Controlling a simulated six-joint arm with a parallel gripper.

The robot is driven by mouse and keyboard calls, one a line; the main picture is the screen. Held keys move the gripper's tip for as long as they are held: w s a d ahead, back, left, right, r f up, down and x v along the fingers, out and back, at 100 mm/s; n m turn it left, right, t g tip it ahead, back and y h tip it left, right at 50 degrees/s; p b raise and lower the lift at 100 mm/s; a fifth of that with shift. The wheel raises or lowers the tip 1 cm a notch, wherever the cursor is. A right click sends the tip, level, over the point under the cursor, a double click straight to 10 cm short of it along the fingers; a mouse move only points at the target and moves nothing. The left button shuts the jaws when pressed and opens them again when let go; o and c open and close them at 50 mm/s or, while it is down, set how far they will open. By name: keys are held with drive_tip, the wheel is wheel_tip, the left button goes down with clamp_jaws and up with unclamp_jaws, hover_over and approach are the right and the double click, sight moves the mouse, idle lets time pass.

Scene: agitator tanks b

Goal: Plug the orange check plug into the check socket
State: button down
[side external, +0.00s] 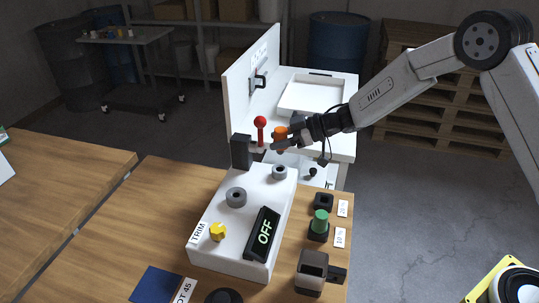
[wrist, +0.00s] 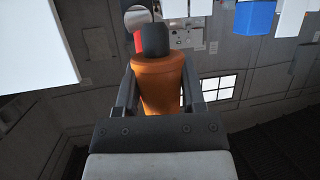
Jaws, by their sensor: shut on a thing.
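My gripper (side external: 283,141) is shut on the orange check plug (side external: 281,131), held in the air above the far end of the white panel box (side external: 215,240). In the wrist view the plug (wrist: 161,84) sits between both fingers, its dark grey tip pointing away from the palm. Two grey ring sockets show on the box: a far one (side external: 280,172), below the plug, and a nearer one (side external: 236,197). I cannot read which is the check socket. The plug is apart from both.
A black upright block (side external: 241,152) stands at the box's far left, near a red-knobbed lever (side external: 260,122). A yellow knob (side external: 218,232) and an OFF display (side external: 263,232) are on the box. A green plug (side external: 321,220) and an empty black holder (side external: 323,202) stand right.

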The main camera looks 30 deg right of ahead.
sight(279, 153)
drive_tip(key=shift+f, duration=1.85)
drive_tip(key=shift+f, duration=1.65)
drive_tip(key=shift+c, duration=0.5)
unclamp_jaws()
drive_tip(key=shift+d, duration=0.1)
drive_tip(key=v, duration=0.7)
drive_tip(key=shift+s+d+r, duration=0.15)
drive_tip(key=shift+s+d, duration=0.05)
drive_tip(key=shift+s, duration=0.05)
